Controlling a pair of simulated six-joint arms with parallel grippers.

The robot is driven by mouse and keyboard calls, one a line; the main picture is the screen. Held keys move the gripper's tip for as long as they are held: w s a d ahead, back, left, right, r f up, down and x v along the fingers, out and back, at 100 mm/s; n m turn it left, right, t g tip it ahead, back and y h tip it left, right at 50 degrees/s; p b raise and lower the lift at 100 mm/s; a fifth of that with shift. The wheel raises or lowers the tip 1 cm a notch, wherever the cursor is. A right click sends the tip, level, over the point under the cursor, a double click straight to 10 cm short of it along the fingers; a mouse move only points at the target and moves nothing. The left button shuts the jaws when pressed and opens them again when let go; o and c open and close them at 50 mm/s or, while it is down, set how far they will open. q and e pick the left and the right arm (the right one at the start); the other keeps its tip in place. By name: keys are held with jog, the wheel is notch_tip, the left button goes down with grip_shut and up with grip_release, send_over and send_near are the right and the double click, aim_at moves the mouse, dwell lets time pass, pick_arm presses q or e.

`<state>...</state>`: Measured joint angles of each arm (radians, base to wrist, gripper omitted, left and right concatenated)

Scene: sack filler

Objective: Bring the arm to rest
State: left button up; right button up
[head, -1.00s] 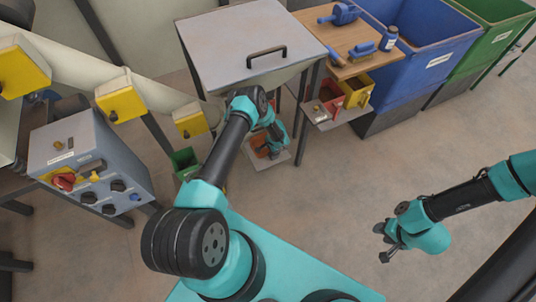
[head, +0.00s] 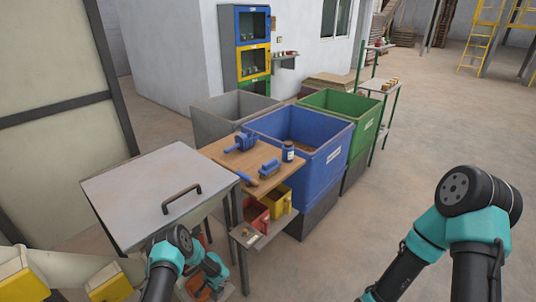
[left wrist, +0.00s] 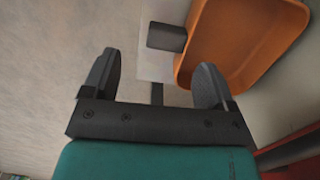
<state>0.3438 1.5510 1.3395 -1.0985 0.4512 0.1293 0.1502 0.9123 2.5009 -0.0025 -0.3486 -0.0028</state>
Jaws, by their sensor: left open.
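My left arm (head: 165,268) comes in at the bottom left of the head view, beside the metal-lidded hopper. My left gripper (left wrist: 157,62) shows in the left wrist view with its two dark fingers apart and nothing between them. An orange scoop-like container (left wrist: 245,35) with a dark grey block (left wrist: 166,37) at its side lies just beyond the fingers, apart from them. Part of an orange thing (head: 196,288) shows under my left arm in the head view. My right arm (head: 440,240) stands at the right; its gripper is outside the frame.
The hopper lid (head: 150,195) is shut. A wooden bench top (head: 235,170) holds blue tools and a jar (head: 288,152). Red (head: 254,215) and yellow (head: 278,200) bins sit below it. Blue (head: 325,165), green (head: 362,120) and grey (head: 205,122) crates stand behind. The floor at right is open.

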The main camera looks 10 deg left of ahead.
pick_arm(q)
jog(key=s+d+r+n+h, duration=0.1)
jog(key=s+d+r+n, duration=0.2)
jog(key=s+r, duration=0.5)
jog(key=s+d+r+n+t+h, duration=0.1)
jog(key=s+d+r, duration=0.3)
jog(key=s+r, duration=0.5)
jog(key=s+d+r+n+t+h, duration=0.1)
jog(key=s+d+r+n+h, duration=0.1)
jog(key=s+r, duration=0.7)
notch_tip(320, 180, up, 3)
jog(key=d+n, duration=0.1)
jog(key=n, duration=0.1)
jog(key=shift+d+n, duration=0.2)
jog(key=shift+n, duration=0.1)
